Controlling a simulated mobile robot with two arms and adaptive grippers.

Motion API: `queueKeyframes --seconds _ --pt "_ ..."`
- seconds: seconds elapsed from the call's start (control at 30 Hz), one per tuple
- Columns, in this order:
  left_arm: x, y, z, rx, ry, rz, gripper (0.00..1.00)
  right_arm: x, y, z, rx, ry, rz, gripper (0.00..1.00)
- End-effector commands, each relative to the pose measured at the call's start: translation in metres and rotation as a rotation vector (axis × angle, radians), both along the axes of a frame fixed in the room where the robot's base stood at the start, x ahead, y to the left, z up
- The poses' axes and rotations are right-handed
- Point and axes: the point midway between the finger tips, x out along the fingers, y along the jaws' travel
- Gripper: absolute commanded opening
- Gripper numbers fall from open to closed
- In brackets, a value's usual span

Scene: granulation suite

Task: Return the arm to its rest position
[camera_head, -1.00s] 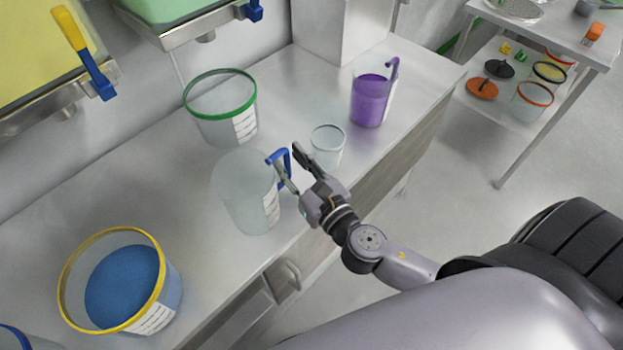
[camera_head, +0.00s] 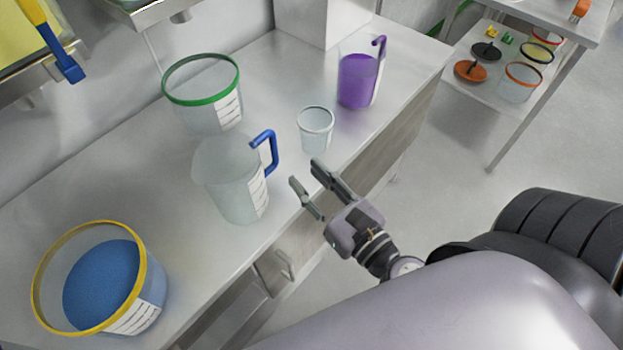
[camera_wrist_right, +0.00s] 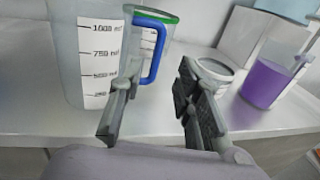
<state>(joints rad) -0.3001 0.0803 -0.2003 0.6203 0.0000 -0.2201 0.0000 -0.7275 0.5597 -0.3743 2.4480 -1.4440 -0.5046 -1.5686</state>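My right gripper (camera_head: 308,180) is open and empty just off the front edge of the steel counter (camera_head: 290,75). It is apart from the clear jug with the blue handle (camera_head: 228,185), which stands upright on the counter to its left. In the right wrist view the two fingers (camera_wrist_right: 155,108) are spread with nothing between them; the jug (camera_wrist_right: 92,50) and its blue handle show beyond them. My left gripper is not in view.
On the counter stand a green-rimmed tub (camera_head: 205,105), a small clear cup (camera_head: 315,130), a jug of purple liquid (camera_head: 357,82) and a yellow-rimmed tub of blue material (camera_head: 148,300). A shelved table (camera_head: 508,125) stands at the back right. The floor between is clear.

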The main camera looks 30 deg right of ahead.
Motion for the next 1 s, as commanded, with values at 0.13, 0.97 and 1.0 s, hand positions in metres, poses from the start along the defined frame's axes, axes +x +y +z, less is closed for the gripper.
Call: queueKeyframes --seconds 0.13,0.97,1.0 --pt "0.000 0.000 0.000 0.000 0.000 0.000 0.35 0.000 0.000 0.000 0.000 0.000 0.000 0.31" --pt "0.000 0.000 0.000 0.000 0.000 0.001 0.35 -0.043 -0.088 -0.142 2.027 0.317 -1.252 0.31" --pt "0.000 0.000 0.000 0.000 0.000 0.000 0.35 -0.051 -0.080 -0.150 2.117 0.325 -1.339 0.31"
